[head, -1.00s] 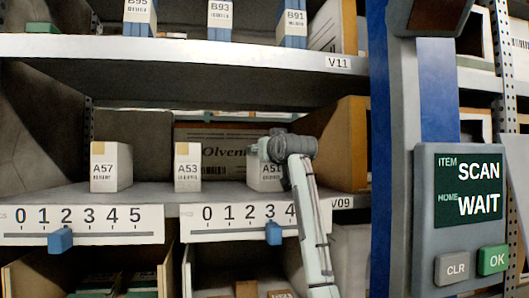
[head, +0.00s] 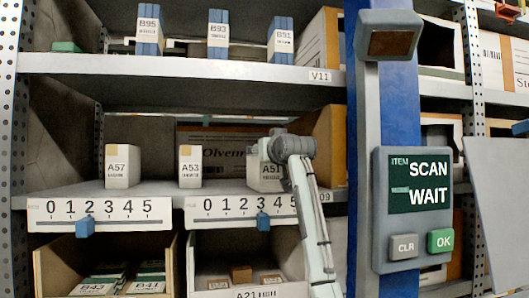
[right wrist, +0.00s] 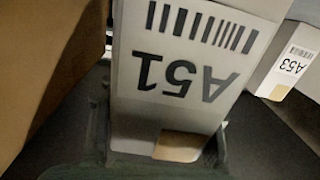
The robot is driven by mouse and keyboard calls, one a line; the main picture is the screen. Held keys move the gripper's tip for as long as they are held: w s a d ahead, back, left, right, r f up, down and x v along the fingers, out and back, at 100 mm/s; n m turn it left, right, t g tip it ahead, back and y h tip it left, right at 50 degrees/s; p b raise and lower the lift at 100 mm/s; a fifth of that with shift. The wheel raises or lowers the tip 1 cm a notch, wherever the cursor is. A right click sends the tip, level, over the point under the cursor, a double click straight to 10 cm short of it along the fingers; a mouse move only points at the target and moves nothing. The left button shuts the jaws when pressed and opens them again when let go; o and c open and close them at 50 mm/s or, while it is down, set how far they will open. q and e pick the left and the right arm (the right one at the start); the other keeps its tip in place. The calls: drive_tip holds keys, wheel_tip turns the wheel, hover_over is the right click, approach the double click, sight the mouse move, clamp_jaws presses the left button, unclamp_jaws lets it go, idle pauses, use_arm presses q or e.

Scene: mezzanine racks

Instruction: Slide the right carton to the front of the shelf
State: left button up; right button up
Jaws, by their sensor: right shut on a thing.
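The right carton, a white box labelled A51 (head: 267,172), stands on the middle shelf (head: 225,188), partly hidden by my right gripper and arm. My right gripper (head: 274,148) is shut on it. In the right wrist view the A51 carton (right wrist: 185,60) appears upside down between the dark fingers (right wrist: 165,145), with a tan tape patch at its edge. Cartons A53 (head: 190,168) and A57 (head: 122,167) stand apart to its left. My left gripper is not in view.
A brown carton wall (head: 325,140) stands close right of the A51 carton. A larger "Olven" box (head: 225,138) is behind. Numbered strips with blue sliders (head: 263,221) line the shelf front. A blue post with a SCAN/WAIT panel (head: 413,205) rises at right.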

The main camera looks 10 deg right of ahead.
drive_tip(key=o, duration=1.5)
drive_tip(key=shift+w, duration=0.1)
drive_tip(key=shift+o, duration=0.2)
drive_tip(key=s, duration=1.2)
drive_tip(key=shift+d, duration=0.2)
drive_tip(key=w, duration=1.2)
drive_tip(key=shift+a, duration=0.2)
